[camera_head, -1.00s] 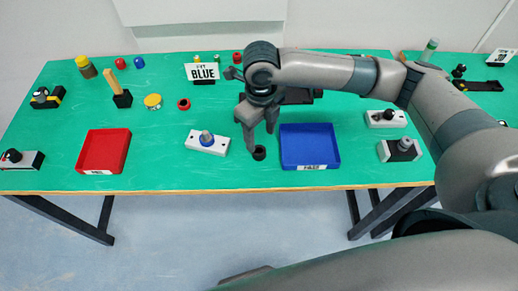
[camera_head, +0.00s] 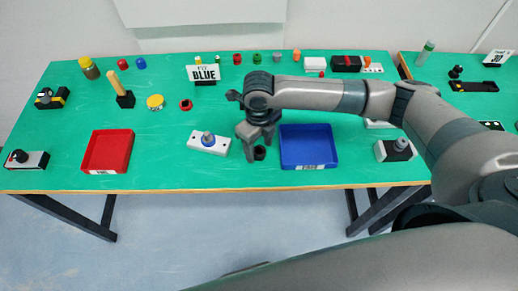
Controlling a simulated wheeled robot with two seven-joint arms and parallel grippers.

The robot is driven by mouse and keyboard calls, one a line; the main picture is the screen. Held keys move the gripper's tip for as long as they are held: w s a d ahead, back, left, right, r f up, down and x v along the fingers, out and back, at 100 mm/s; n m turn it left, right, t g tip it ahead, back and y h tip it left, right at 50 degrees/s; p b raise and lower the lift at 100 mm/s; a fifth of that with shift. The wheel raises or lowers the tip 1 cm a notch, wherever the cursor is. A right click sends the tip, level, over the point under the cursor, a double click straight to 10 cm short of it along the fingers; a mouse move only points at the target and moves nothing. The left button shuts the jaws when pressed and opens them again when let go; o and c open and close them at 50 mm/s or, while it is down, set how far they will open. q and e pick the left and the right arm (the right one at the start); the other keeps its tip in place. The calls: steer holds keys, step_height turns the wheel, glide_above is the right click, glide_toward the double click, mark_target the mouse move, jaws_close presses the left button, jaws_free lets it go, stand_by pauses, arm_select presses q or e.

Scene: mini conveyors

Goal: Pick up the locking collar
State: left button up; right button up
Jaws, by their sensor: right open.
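A small black ring, which looks like the locking collar (camera_head: 259,154), lies on the green table between a white block and the blue tray. My right gripper (camera_head: 260,147) is open just above the collar, with its fingers pointing down on either side of it. The fingers partly hide the collar, and I cannot tell whether they touch it. My left gripper is not in view.
The blue tray (camera_head: 309,163) is close on the right of the gripper. The white block (camera_head: 208,143) with a blue knob is close on the left. A red tray (camera_head: 88,165) sits farther left.

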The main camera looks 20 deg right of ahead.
steer(key=shift+f, duration=0.7)
steer(key=c, duration=1.3)
steer(key=shift+o, duration=0.2)
steer(key=shift+r, duration=0.1)
steer(key=shift+r+b, duration=0.3)
steer(key=shift+r, duration=0.1)
steer(key=r, duration=0.1)
steer(key=r+b, duration=0.1)
steer(key=r, duration=0.1)
steer(key=shift+s+d+r+b, duration=0.15)
steer(key=shift+d+b, duration=0.1)
steer(key=shift+b, duration=0.1)
steer(key=s+d+r+b, duration=0.3)
steer(key=s+d+r, duration=0.3)
steer(key=s+d, duration=0.1)
steer(key=shift+s+d+r, duration=0.2)
steer(key=shift+d+r, duration=0.2)
steer(key=shift+d, duration=0.3)
steer(key=shift+w+a, duration=0.1)
steer(key=shift+a, duration=0.05)
